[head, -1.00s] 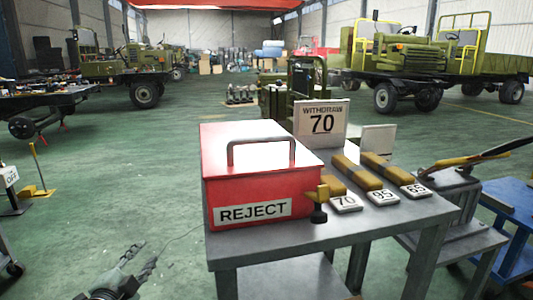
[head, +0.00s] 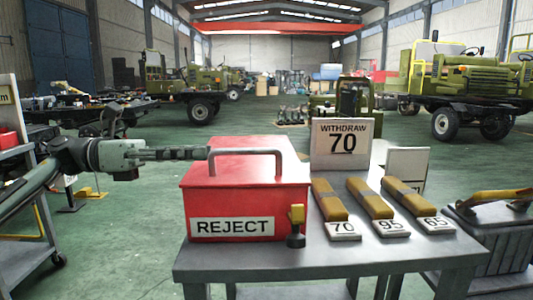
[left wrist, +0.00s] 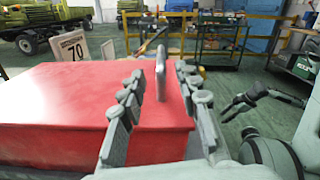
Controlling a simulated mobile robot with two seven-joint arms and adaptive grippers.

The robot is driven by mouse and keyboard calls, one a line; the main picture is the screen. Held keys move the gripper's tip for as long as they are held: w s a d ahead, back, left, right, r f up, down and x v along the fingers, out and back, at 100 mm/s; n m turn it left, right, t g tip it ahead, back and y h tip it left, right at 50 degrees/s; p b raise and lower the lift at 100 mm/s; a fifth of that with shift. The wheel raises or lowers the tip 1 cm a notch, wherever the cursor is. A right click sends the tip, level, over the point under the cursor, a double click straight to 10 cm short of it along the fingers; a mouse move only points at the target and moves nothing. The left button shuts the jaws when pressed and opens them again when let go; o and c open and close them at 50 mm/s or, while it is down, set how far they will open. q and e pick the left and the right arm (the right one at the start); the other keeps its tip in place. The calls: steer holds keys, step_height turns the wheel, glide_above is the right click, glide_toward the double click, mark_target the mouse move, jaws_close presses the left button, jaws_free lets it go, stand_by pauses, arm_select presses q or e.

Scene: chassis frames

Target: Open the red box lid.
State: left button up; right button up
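The red box (head: 236,215) with the REJECT label stands on the grey table, its lid (head: 229,170) down. A grey bar handle (head: 247,154) rises from the lid. My left gripper (head: 206,153) comes in level from the left, its fingertips at the handle's left end. In the left wrist view the two fingers of my left gripper (left wrist: 158,82) are apart, with the handle (left wrist: 160,75) between their tips. I cannot tell if either finger touches it. My right gripper (left wrist: 240,103) shows small and dark in the left wrist view; its opening is unclear.
A yellow-and-black clamp (head: 296,225) sits at the box's front right corner. Several yellow-brown packs with number tags (head: 372,201) and a WITHDRAW 70 sign (head: 340,144) share the table (head: 330,256). A shelf (head: 30,160) stands at far left.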

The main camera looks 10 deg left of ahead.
mark_target(220, 151)
arm_select(q)
steer(key=shift+d, duration=0.3)
steer(key=shift+w+d, duration=0.1)
steer(key=shift+d, duration=0.2)
steer(key=shift+p+x, duration=0.35)
steer(key=shift+x, duration=0.5)
steer(key=x, duration=0.4)
steer(key=shift+p, duration=0.4)
steer(key=shift+w+d, duration=0.2)
steer(key=shift+d, duration=0.45)
arm_select(e)
steer(key=shift+g, duration=0.8)
steer(key=shift+s+d+f, duration=0.35)
steer(key=shift+d+f, duration=0.25)
steer(key=shift+f, duration=0.15)
steer(key=shift+s+d+f, duration=0.35)
steer(key=shift+d+f, duration=0.2)
steer(key=shift+f, duration=0.2)
arm_select(q)
jaws_close()
